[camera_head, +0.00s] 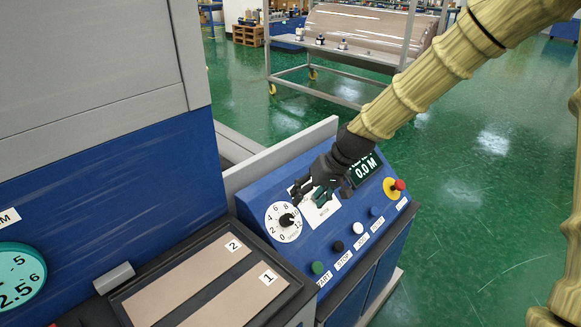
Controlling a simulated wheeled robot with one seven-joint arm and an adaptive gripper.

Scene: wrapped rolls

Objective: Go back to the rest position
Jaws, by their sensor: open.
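My gripper (311,191) is at the end of my arm, which reaches in from the upper right. It is open and empty, over the slanted blue control panel (334,240). Its fingers are right of and above the white speed dial (283,222) and cover part of a white plate (322,212). I cannot tell whether the fingers touch the panel. My wrist partly hides the dark display reading 0.0 M (366,170).
Several buttons line the panel's lower edge, with a red knob (399,185) at its right. A tray with panels 1 and 2 (235,300) lies front left beside a tall machine (110,190). A cart with a wrapped roll (365,30) stands behind. Green floor (470,190) is open at right.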

